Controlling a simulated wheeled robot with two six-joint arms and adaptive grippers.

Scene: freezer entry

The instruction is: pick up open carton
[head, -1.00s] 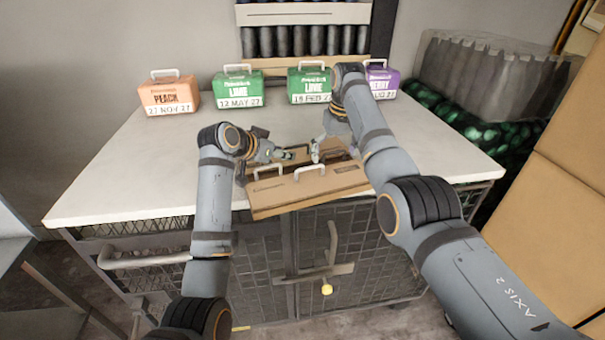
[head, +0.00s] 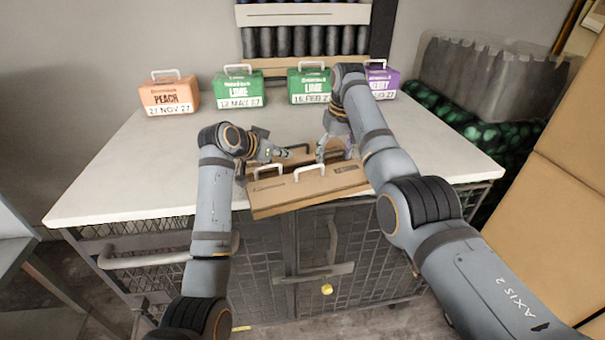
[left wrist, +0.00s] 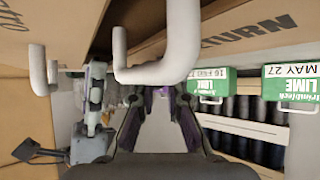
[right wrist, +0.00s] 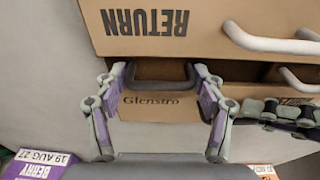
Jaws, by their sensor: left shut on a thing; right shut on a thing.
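The open brown carton (head: 312,190) rests at the front edge of the white counter, slightly turned, with two white handles (head: 310,170) standing up on its near side. Its panel marked RETURN shows in the right wrist view (right wrist: 200,28). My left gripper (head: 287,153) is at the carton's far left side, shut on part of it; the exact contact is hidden. The white handles loom close in the left wrist view (left wrist: 165,65). My right gripper (head: 330,150) is at the far right side, shut on the carton near a dark handle (right wrist: 160,84) and a "Glenstro" flap (right wrist: 160,107).
An orange PEACH box (head: 170,94), two green LIME boxes (head: 238,91) and a purple BERRY box (head: 384,82) stand along the back of the counter (head: 130,160). Wrapped bottles (head: 490,80) are at the right. The counter's left side is clear.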

